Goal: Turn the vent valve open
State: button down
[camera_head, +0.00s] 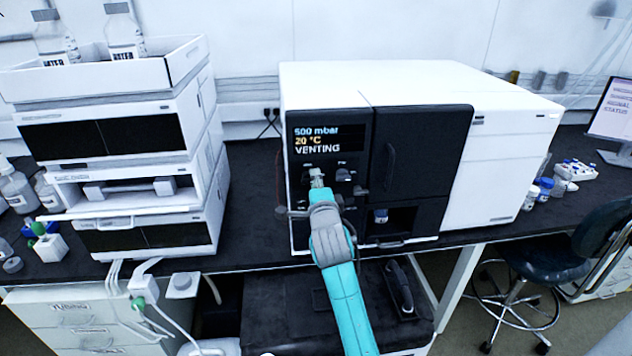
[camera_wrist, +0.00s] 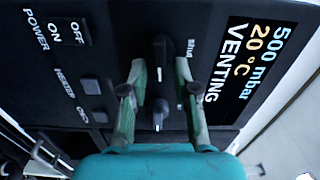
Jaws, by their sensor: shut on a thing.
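The vent valve is a black knob (camera_wrist: 160,50) on the dark front panel, seen in the wrist view beside a small "Shut" label. My gripper (camera_wrist: 160,72) has one finger on each side of the knob and is shut on it. A white mark shows on the knob between the fingers, and another dark part with a white mark shows closer to my wrist. In the head view, my gripper (camera_head: 317,178) is against the panel below the display (camera_head: 326,139), which reads 500 mbar, 20 °C, VENTING. There the knob is hidden by my gripper.
A power switch (camera_wrist: 68,31) and small buttons (camera_wrist: 91,87) sit left of the knob in the wrist view. A dark door with a handle (camera_head: 389,167) is right of my gripper. A stack of white modules (camera_head: 150,130) stands left on the bench, and a chair (camera_head: 545,240) stands right.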

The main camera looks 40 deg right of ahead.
jog(key=shift+f+m, duration=0.15)
jog(key=shift+m, duration=0.35)
jog(key=c, duration=1.2)
grip_release()
jog(key=v, duration=1.2)
